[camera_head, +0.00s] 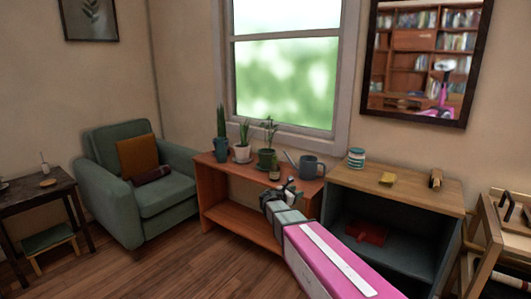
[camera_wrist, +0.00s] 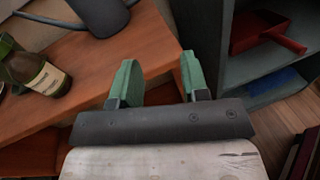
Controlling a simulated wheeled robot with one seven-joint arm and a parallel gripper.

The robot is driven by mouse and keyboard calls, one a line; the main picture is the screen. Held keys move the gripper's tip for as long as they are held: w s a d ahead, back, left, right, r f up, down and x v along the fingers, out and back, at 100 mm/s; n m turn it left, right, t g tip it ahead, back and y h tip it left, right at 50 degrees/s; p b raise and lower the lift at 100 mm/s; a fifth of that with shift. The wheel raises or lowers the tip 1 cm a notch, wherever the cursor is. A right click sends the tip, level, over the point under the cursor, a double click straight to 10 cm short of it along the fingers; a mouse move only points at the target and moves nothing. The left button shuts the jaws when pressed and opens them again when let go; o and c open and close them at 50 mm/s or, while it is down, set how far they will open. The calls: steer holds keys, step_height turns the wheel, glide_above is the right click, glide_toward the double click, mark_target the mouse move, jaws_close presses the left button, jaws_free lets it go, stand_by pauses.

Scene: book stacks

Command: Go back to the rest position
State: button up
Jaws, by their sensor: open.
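My gripper (camera_head: 284,190) is raised in front of the orange-brown low shelf (camera_head: 245,207), at the end of my pink arm. In the wrist view its two green fingers (camera_wrist: 160,80) are apart, with nothing between them, over the right end of the shelf top. A dark bottle with a pale label (camera_wrist: 42,78) stands on that top to the left of the fingers. In the head view the bottle (camera_head: 275,173) is just behind the gripper. A dark watering can (camera_head: 312,167) stands at the shelf's right end, behind the gripper.
Potted plants (camera_head: 242,153) line the shelf under the window. A wood-topped cabinet (camera_head: 405,193) on the right holds a striped jar (camera_head: 356,158), with a red dustpan (camera_head: 368,234) inside. A green armchair (camera_head: 115,200) stands left. Floor (camera_head: 180,268) is clear at lower left.

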steer(key=s+d+f+m+g+y, duration=0.2)
steer(key=s+d+f+m+g, duration=0.25)
steer(key=s+m, duration=0.3)
steer(key=s+d+f+m+g+y, duration=0.35)
steer(key=s+f+m, duration=0.25)
steer(key=s, duration=0.2)
steer(key=s+a+f+m+g+y, duration=0.1)
steer(key=s+f+m+y, duration=0.1)
steer(key=s+m, duration=0.3)
steer(key=s+a+f+m+g+y, duration=0.1)
steer(key=s+f+m+y, duration=0.1)
steer(key=s+m+y, duration=0.3)
steer(key=shift+s+a+g, duration=0.3)
steer(key=shift+s+a, duration=0.05)
steer(key=shift+s, duration=0.9)
